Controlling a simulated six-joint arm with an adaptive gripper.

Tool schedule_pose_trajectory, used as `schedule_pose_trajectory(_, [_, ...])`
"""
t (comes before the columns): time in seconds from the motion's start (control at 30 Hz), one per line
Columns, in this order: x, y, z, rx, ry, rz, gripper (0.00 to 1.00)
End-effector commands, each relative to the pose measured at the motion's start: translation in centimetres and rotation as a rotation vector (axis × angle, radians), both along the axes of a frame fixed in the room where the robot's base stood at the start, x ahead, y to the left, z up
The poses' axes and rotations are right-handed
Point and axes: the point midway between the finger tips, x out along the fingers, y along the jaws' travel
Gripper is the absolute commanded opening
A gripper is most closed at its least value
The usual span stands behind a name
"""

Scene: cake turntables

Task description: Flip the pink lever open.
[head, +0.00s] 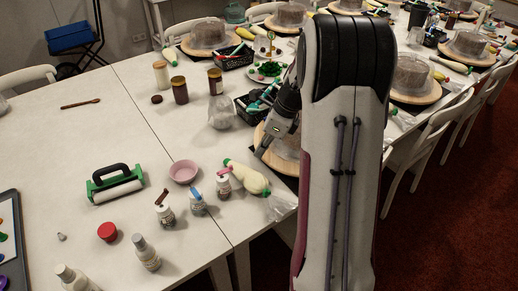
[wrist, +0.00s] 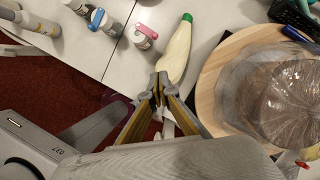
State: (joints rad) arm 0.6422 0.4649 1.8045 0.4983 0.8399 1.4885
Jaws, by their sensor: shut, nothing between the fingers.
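A small bottle with a pink lever (head: 223,171) on its top stands on the white table, left of a pale squeeze bottle. The bottle's clear body (head: 223,187) has a label. In the wrist view the pink lever (wrist: 148,31) shows at the top, beyond my fingertips and apart from them. My gripper (head: 263,150) is above the table edge near the cake turntable, to the right of and farther back than the lever. Its fingers are together and empty in the wrist view (wrist: 160,88). My arm hides part of the turntable in the head view.
The squeeze bottle (head: 246,177) with a green cap lies close beside the lever bottle. Bottles with a blue lever (head: 195,194) and a brown lever (head: 162,196) stand to the left. A pink bowl (head: 183,171) is behind. A wrapped cake (wrist: 285,90) sits on a round board.

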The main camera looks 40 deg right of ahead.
Motion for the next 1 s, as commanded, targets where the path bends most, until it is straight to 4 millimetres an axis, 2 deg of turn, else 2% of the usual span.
schedule_pose_trajectory(0.63, [2.3,2.1,-8.0,0.002,0.003,0.001,0.0])
schedule_pose_trajectory(0.8, [4.1,3.4,-7.8,0.0,0.0,0.003,0.0])
schedule_pose_trajectory(1.0, [5.2,4.2,-7.8,-0.001,0.001,0.001,0.0])
